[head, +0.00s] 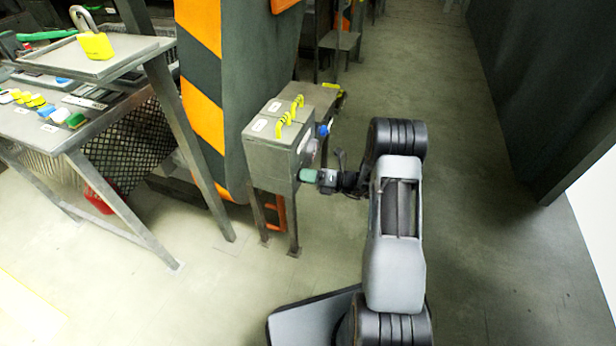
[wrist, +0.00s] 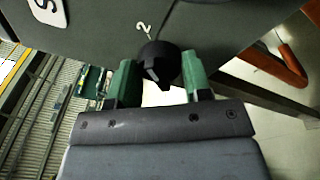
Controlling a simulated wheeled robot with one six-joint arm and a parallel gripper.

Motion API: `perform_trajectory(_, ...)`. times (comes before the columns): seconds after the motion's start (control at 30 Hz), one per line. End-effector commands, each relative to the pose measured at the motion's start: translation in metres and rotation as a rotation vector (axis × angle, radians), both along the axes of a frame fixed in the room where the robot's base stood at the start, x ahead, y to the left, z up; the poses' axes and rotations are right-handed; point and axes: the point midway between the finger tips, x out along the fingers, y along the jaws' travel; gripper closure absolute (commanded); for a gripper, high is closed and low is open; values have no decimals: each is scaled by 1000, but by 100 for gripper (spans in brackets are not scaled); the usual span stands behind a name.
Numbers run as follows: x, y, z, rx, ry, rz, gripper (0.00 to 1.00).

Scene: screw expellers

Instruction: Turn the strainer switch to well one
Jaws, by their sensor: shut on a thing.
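The strainer switch is a black round knob (wrist: 159,58) on a grey panel, with a white "2" printed just above it in the wrist view. My gripper (wrist: 160,80) has its two green fingers on either side of the knob and is shut on it. The knob is hidden there behind the fingers. A "1" mark is not visible, and I cannot tell which mark the knob points to.
Yellow padlock-like pieces (head: 290,116) sit on the box, and a blue part (head: 323,130) is on its side. A striped guard (head: 205,100) stands behind it. A metal table (head: 95,132) with small items is at left. Floor (head: 470,200) to the right is clear.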

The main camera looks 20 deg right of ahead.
Motion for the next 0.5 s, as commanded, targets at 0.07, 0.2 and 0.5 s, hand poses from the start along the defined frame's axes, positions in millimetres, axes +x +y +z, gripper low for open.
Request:
perform_trajectory(0.07,0,0,0,0,0,0,79)
perform_trajectory(0.2,0,0,0,-7,-11,0,79)
perform_trajectory(0.5,0,0,2,-97,-134,0,79)
